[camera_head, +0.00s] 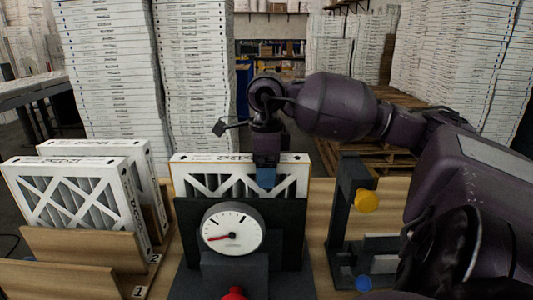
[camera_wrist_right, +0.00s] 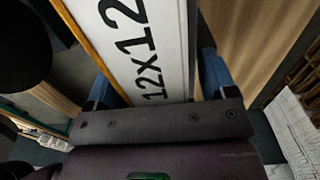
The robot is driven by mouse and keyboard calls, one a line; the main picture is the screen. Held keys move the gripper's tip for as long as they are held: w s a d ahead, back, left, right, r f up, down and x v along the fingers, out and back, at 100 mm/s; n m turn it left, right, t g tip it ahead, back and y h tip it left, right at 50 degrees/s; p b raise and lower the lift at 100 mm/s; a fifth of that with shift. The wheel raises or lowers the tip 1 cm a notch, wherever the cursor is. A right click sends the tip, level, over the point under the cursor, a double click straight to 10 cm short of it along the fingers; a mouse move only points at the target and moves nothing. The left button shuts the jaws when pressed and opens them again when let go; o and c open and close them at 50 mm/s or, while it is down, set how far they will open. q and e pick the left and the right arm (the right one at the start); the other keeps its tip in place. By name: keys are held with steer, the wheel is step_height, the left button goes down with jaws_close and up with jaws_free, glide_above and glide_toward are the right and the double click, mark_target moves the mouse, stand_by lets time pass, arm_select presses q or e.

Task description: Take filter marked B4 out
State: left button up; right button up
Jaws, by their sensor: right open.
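A white-framed filter (camera_head: 205,172) stands upright in a dark fixture (camera_head: 290,235) with a round gauge (camera_head: 231,228) on its front. No B4 mark is readable on it. My right gripper (camera_head: 266,177) points down at the filter's top edge, with a blue finger in front of it. In the right wrist view the filter's white edge (camera_wrist_right: 165,40), printed "12x12", lies between the two blue fingers of the open gripper (camera_wrist_right: 158,88). Whether the fingers touch it I cannot tell. My left gripper is out of view.
Two more filters (camera_head: 75,195) stand in wooden slots at left, with labels 1 and 2 (camera_head: 156,258) in front. A dark stand (camera_head: 345,205) with a yellow knob (camera_head: 366,201) and a blue button (camera_head: 363,283) is at right. A red knob (camera_head: 234,293) sits below the gauge. Tall filter stacks fill the background.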

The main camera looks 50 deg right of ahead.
steer(key=shift+f, duration=0.35)
steer(key=shift+c, duration=0.2)
steer(key=c, duration=1)
steer(key=shift+s+a+r, duration=0.15)
steer(key=shift+s+a, duration=0.1)
steer(key=shift+a, duration=0.05)
steer(key=o, duration=0.6)
